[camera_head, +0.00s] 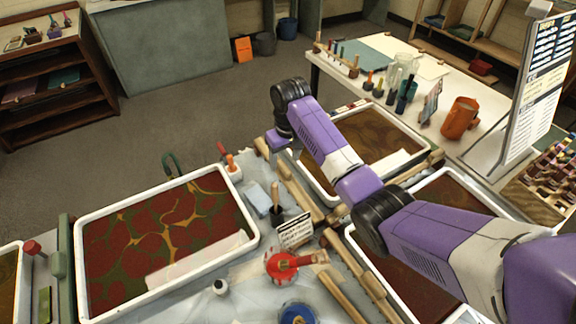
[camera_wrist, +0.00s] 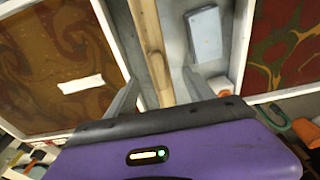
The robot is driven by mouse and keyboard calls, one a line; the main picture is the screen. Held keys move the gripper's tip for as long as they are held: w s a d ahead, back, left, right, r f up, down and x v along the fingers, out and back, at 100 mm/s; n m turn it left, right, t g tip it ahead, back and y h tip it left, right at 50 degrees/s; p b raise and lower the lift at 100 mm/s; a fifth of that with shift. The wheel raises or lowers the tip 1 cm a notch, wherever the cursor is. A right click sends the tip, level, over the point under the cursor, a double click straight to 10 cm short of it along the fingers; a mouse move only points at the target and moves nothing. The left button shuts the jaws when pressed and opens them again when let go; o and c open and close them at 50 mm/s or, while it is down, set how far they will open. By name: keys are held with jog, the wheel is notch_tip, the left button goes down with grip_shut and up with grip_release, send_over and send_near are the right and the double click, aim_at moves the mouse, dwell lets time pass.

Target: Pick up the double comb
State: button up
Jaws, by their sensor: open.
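My gripper (camera_wrist: 160,82) is open, with its two grey fingers apart on either side of a long wooden bar. It points down over the narrow strip between two trays. The bar (camera_wrist: 149,40) runs between the fingers, not visibly gripped, and also shows in the head view (camera_head: 298,190). No comb teeth are visible on it, so I cannot tell whether it is the double comb. In the head view my gripper (camera_head: 278,145) is partly hidden by my wrist.
A blue-grey block (camera_wrist: 205,34) lies right of the bar. A red-green marbled tray (camera_head: 250,215) is at left, a brown one (camera_head: 311,186) behind my arm. A small sign (camera_head: 296,230), a red pot (camera_head: 282,266) and a blue pot (camera_head: 297,315) stand in front.

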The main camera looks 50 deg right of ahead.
aim_at(284, 172)
jog(key=shift+w+d+f+p, duration=0.1)
jog(key=shift+w+f, duration=0.05)
jog(key=shift+f, duration=1.1)
jog(key=shift+w+d+f+p, duration=0.1)
jog(key=shift+w+f, duration=0.05)
jog(key=shift+f, duration=1.15)
jog(key=shift+w+d+f+p, duration=0.1)
jog(key=shift+w+f, duration=0.05)
jog(key=shift+f, duration=1.1)
jog(key=c, duration=1.3)
jog(key=shift+r, duration=0.1)
